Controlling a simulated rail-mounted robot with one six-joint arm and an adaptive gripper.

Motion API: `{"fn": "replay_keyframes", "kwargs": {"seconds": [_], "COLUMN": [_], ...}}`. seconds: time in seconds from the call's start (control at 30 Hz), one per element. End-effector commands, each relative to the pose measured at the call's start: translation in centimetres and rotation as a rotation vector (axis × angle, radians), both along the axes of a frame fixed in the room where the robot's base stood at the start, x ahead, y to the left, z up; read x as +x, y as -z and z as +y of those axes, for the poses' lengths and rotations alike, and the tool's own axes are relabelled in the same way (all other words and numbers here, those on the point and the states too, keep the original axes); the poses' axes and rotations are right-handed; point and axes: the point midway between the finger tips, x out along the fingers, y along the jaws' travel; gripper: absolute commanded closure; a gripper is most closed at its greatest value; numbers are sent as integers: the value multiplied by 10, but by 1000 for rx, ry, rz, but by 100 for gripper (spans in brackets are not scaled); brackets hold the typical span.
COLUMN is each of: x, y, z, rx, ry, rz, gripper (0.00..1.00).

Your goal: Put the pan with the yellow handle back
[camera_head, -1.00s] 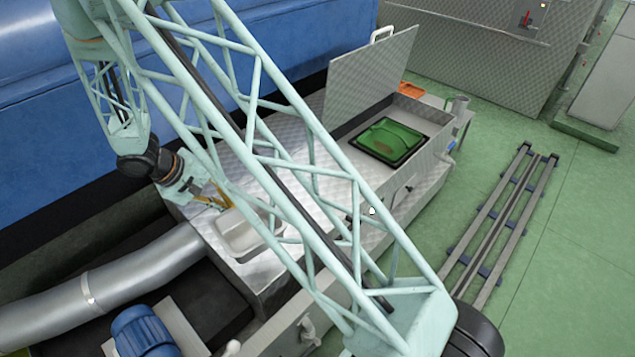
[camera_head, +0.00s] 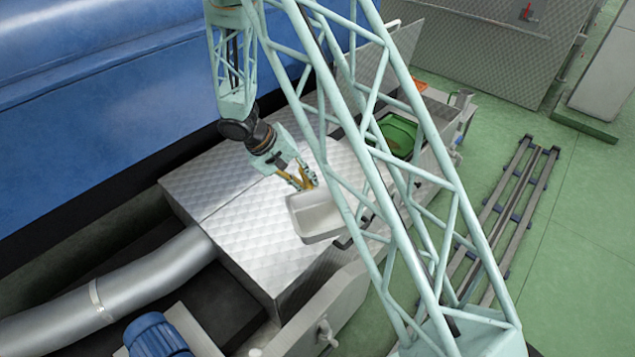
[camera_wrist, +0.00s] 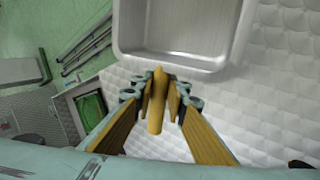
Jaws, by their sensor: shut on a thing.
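The pan is a pale rectangular tray (camera_head: 318,216) with a yellow handle (camera_wrist: 156,103). In the wrist view the pan (camera_wrist: 180,58) reaches past the top edge, its handle pointing back at me. My gripper (camera_head: 304,184) is shut on the handle, one finger on each side; it also shows in the wrist view (camera_wrist: 157,98). In the head view the pan is over the quilted metal cover; I cannot tell how high. One of my arm's struts crosses close to its right side.
The quilted metal cover (camera_head: 225,215) lies below. To the right is an open bay with a green object (camera_head: 397,136) in it and a raised metal lid (camera_head: 402,45). A blue tank (camera_head: 90,70) stands behind. Rails (camera_head: 515,200) lie on the green floor.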

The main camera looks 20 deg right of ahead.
Motion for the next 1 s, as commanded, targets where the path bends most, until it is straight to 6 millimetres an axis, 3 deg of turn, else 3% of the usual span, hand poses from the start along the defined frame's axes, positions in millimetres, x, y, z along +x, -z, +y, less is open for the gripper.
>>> {"fn": "replay_keyframes", "kwargs": {"seconds": [0.67,0.87,1.0], "x": [2,22,50], "y": [1,15,32], "z": [0,-2,-1], "rx": [0,0,1], "ry": [-7,-76,-171], "rz": [0,0,-2], "gripper": [100,100,100]}}
